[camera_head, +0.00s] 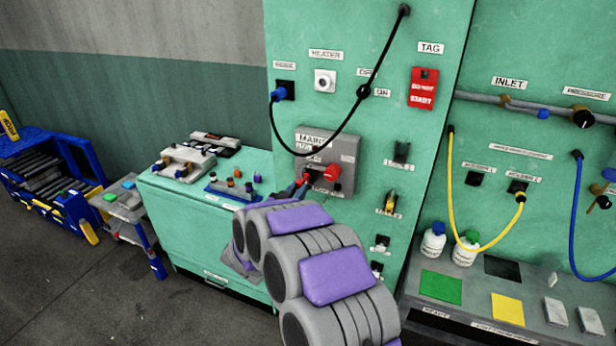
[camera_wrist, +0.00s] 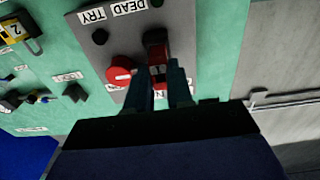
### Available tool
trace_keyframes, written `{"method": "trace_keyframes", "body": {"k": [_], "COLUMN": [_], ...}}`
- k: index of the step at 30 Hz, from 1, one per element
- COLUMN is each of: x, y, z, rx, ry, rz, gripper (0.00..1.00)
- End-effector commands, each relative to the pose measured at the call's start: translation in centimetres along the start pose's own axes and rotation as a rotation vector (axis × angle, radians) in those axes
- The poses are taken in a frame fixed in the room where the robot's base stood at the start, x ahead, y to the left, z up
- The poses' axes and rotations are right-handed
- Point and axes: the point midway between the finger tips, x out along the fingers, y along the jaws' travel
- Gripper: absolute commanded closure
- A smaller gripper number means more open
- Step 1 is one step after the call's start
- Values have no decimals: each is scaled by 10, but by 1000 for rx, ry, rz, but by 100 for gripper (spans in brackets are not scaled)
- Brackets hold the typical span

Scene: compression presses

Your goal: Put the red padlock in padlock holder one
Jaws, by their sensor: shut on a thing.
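A black holder (camera_head: 401,152), likely padlock holder one, is on the green panel right of the box and looks empty. Its label is too small to read surely.
A yellow padlock (camera_head: 389,203) hangs in the holder below. A black cable (camera_head: 350,125) loops over the panel above the box. A green cabinet (camera_head: 205,225) with small parts stands at the left. A red tag (camera_head: 423,88) is above the black holder.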

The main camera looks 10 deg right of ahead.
Motion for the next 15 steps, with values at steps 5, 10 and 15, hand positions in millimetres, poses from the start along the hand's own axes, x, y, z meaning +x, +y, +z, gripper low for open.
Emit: {"method": "trace_keyframes", "body": {"k": [5,10,15], "x": [-3,-11,-20], "y": [0,0,0], "z": [-1,-1,-2], "rx": [0,-1,0], "ry": [0,1,2], "rz": [-1,0,0], "gripper": [100,100,100]}}
